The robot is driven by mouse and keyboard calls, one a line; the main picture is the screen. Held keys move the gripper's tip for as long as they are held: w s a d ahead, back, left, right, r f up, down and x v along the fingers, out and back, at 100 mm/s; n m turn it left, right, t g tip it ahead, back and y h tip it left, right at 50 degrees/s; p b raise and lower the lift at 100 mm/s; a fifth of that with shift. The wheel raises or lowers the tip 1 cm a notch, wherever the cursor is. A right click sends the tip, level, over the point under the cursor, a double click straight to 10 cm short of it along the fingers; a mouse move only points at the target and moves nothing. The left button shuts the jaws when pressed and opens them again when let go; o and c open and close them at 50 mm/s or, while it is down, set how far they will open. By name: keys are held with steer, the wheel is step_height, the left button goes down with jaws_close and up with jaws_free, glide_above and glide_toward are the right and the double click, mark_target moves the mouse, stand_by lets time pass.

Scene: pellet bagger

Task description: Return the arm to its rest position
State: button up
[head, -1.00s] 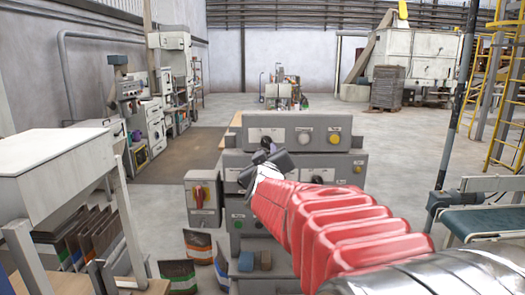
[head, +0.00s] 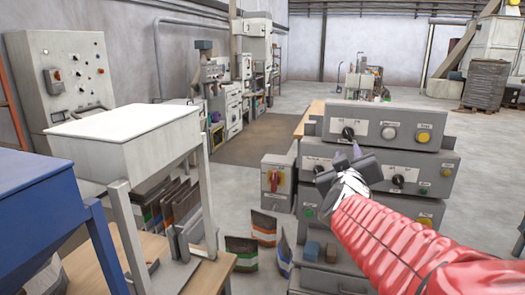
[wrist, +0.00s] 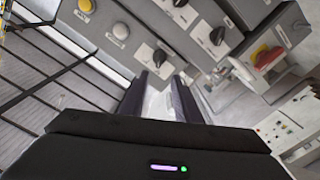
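My arm in its red ribbed sleeve reaches from the lower right of the head view. My dark gripper (head: 347,174) is raised in front of the grey control cabinet (head: 338,148), overlapping its knobs; I cannot tell the distance between them. In the wrist view the two dark fingers of my gripper (wrist: 159,98) stand apart, and a pale surface shows between them. I see nothing held. The cabinet's panels (wrist: 205,18) with black, white and yellow knobs fill the top of that view.
A red-handled switch box (head: 277,182) stands left of the cabinet. A white hopper (head: 130,135) on legs and a blue hopper (head: 45,205) stand at left. Printed bags (head: 241,252) stand by the bench. A wall panel (head: 65,75) is behind; open floor lies at the back right.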

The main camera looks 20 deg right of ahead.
stand_by(0.3)
steer(key=s+a+f+m+g+y, duration=0.1)
steer(key=s+a+f+g+y, duration=0.25)
steer(key=a+f+y, duration=0.75)
steer(key=s+a+f+n+g, duration=0.1)
steer(key=s+a+f+g, duration=0.1)
steer(key=s+a+f, duration=0.3)
steer(key=s+a+f+g, duration=0.3)
steer(key=s+a+f, duration=0.2)
steer(key=s+a, duration=0.4)
steer(key=s, duration=0.4)
steer(key=shift+s+f+n+g+h, duration=0.15)
steer(key=shift+f+n+g+h, duration=0.15)
steer(key=shift+n+g, duration=0.1)
